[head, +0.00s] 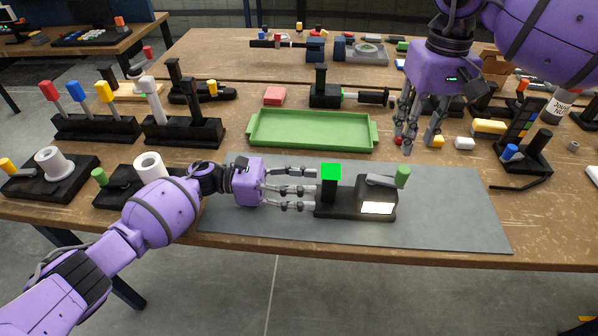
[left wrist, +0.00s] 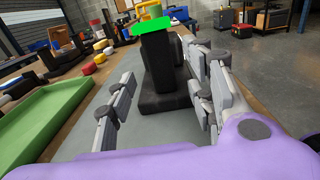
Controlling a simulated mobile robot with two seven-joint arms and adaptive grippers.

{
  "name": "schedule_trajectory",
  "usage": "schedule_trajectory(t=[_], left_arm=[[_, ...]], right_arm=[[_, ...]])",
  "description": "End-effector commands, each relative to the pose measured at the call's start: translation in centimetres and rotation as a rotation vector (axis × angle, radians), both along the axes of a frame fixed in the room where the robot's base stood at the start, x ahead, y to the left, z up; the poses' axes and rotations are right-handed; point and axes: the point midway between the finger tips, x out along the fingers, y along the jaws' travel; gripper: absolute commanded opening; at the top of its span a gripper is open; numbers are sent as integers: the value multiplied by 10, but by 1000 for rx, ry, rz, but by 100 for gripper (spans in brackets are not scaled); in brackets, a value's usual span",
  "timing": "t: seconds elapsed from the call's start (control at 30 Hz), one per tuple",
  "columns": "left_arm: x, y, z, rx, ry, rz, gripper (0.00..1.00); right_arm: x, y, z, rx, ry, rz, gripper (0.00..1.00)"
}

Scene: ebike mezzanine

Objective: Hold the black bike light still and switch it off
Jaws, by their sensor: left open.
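The black bike light (head: 345,208) stands on a grey mat (head: 450,215). Its left end has an upright black post with a bright green top (head: 330,172); its right end has a lamp head with a glowing white lens (head: 377,208) and a green lever (head: 403,176) tilted up. My left gripper (head: 308,190) is open, its fingers pointing right at the post. In the left wrist view the post (left wrist: 157,65) shows between the spread fingers (left wrist: 160,95). Contact cannot be told. My right gripper (head: 417,140) hangs open and empty, fingers down, behind the light's right side.
A green tray (head: 312,131) lies behind the mat. Black lever stands (head: 95,127) and fixtures with white rings (head: 50,185) stand at the left. Small blocks and a black stand (head: 525,155) are at the right. The mat's right part is clear.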

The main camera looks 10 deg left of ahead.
Motion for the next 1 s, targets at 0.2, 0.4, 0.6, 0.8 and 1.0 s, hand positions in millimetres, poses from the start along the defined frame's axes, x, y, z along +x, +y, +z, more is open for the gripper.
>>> schedule_trajectory(t=[0.2, 0.4, 0.6, 0.8, 1.0], left_arm=[[-1, -42, 1, -4, 2, -6, 48], [-1, -60, 0, -2, 2, -4, 48], [-1, -65, 1, -3, 2, -4, 48], [-1, -64, 1, -3, 2, -4, 43], [0, -64, 1, -3, 2, -4, 17]], right_arm=[[0, 0, 0, 0, 0, 0, 31], [0, 0, 0, 0, 0, 0, 31], [0, 0, 0, 0, 0, 0, 31], [0, 0, 0, 0, 0, 0, 31], [0, 0, 0, 0, 0, 0, 31]])
